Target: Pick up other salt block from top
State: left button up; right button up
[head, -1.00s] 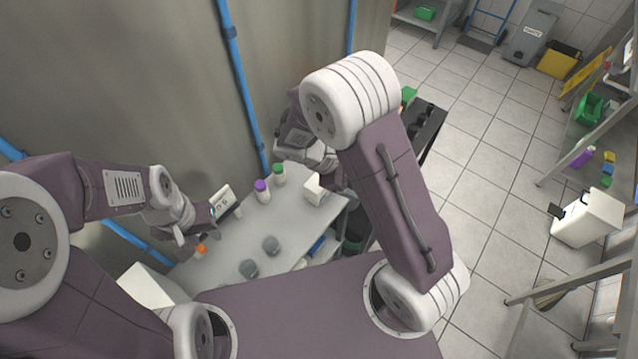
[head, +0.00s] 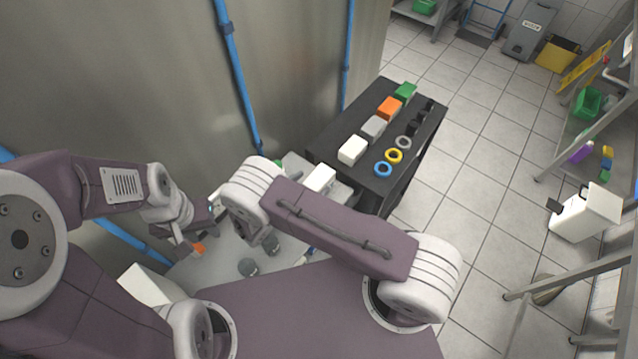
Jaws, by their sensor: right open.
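A white block (head: 352,150) sits on the near end of the black rack's top, at the front of a row of blocks. Another white block (head: 320,178) stands on the grey table beside the rack; I cannot tell from looks which is salt. My left gripper (head: 198,237) is over the table's left end, fingers apart, close to an orange-topped item (head: 200,248). My right arm reaches left across the table, its wrist low behind the elbow over the table's middle. The right gripper's fingers are mostly hidden by that arm, well left of the rack.
The black rack (head: 425,150) also bears grey (head: 374,128), orange (head: 389,108) and green (head: 405,92) blocks and several rings. A metal wall with blue pipes (head: 236,75) borders the left; tiled floor lies right.

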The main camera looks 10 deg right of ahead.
aim_at(317, 179)
jog(key=x, duration=0.5)
jog(key=shift+w+d, duration=0.1)
jog(key=shift+d, duration=0.05)
jog(key=shift+r, duration=0.1)
jog(key=c, duration=0.7)
grip_shut()
